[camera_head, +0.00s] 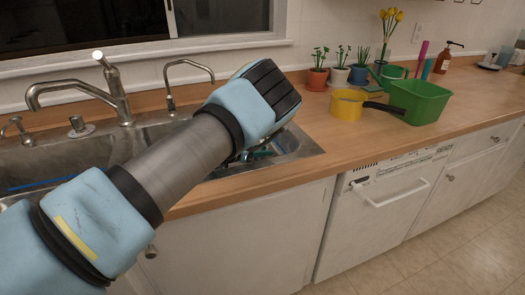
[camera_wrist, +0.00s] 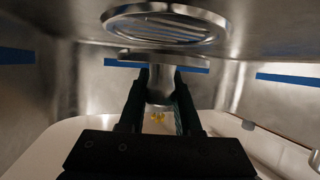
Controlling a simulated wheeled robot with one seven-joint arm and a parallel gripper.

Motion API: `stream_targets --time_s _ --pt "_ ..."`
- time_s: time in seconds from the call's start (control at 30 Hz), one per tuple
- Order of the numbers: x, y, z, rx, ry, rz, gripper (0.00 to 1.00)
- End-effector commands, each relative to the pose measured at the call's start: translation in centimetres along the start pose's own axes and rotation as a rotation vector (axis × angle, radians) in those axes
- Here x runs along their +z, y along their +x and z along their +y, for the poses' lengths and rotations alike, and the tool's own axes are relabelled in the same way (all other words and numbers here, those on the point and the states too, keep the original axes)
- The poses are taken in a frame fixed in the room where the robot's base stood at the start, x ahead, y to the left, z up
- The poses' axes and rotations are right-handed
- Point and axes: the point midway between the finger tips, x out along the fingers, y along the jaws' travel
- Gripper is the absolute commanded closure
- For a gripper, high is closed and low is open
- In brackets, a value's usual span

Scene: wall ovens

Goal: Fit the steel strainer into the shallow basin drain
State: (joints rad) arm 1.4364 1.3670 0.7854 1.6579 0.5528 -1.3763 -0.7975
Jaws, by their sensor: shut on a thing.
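My gripper (camera_wrist: 160,75) is shut on a short steel stem, which looks like part of the steel strainer (camera_wrist: 160,88). In the wrist view a round steel rim with slots (camera_wrist: 165,24) lies just beyond the fingertips, against a steel surface. I cannot tell where strainer and drain meet, or whether the strainer is seated. In the head view my arm reaches over the right part of the sink (camera_head: 300,146) and hides my fingers, the strainer and the drain.
Steel basin walls with blue strips (camera_wrist: 105,62) surround my gripper closely. A faucet (camera_head: 118,95) and a smaller tap (camera_head: 170,85) stand behind the sink. A yellow pot (camera_head: 346,107) and a green tub (camera_head: 420,101) stand on the counter at right.

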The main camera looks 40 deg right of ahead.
Motion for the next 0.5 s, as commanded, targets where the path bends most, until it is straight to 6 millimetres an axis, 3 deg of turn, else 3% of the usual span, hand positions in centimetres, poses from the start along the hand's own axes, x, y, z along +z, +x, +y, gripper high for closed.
stream_targets --time_s 0.5 --pt "0.99 0.4 -0.03 0.0 0.0 0.001 1.0"
